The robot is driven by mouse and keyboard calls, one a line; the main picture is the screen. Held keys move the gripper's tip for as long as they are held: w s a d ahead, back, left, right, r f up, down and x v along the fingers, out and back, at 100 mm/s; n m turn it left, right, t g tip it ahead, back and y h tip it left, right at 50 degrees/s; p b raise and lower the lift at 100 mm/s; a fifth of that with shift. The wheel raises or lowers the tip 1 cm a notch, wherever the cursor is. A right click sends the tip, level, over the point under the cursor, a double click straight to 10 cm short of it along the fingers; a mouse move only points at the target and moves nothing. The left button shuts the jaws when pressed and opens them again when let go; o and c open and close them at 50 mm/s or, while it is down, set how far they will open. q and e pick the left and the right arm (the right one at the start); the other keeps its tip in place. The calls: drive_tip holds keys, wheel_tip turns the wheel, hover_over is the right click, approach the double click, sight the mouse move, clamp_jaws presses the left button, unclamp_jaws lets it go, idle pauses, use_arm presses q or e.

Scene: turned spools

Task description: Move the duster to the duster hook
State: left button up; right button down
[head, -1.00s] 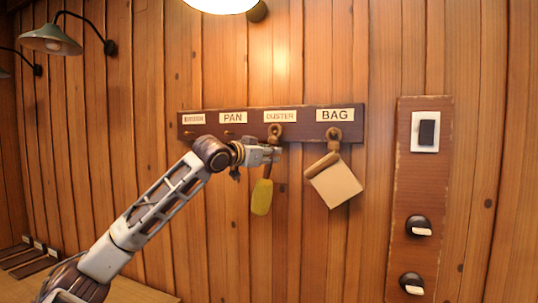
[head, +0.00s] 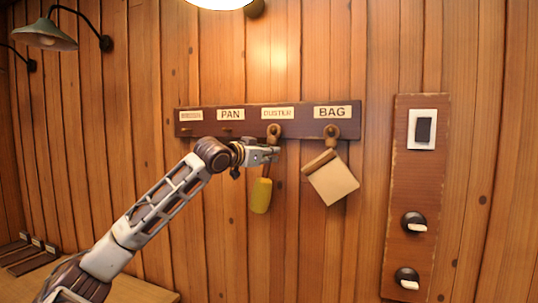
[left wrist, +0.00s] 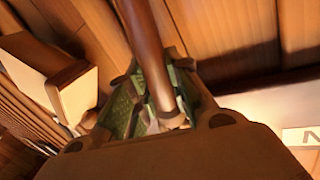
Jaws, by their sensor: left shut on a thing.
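The duster (head: 261,196) has a yellow head hanging low and a brown handle. My left gripper (head: 268,155) is shut on the handle below the rack. In the left wrist view the brown handle (left wrist: 148,45) runs between the green-padded fingers of my left gripper (left wrist: 155,110). The duster's top end is at the peg under the DUSTER label (head: 277,113), which is the duster hook (head: 273,130). A ring-like shape shows there, but I cannot tell whether it is around the peg. My right gripper is in neither view.
A dark rack board (head: 300,128) on the plank wall also bears a PAN label and a BAG label. A tan, flat thing (head: 331,180) hangs tilted under BAG, close to the right of my gripper. A switch panel (head: 416,170) is farther right. The PAN peg (head: 227,129) is bare.

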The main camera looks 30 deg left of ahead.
use_arm(q)
drive_tip(key=o, duration=0.9)
drive_tip(key=shift+o, duration=0.2)
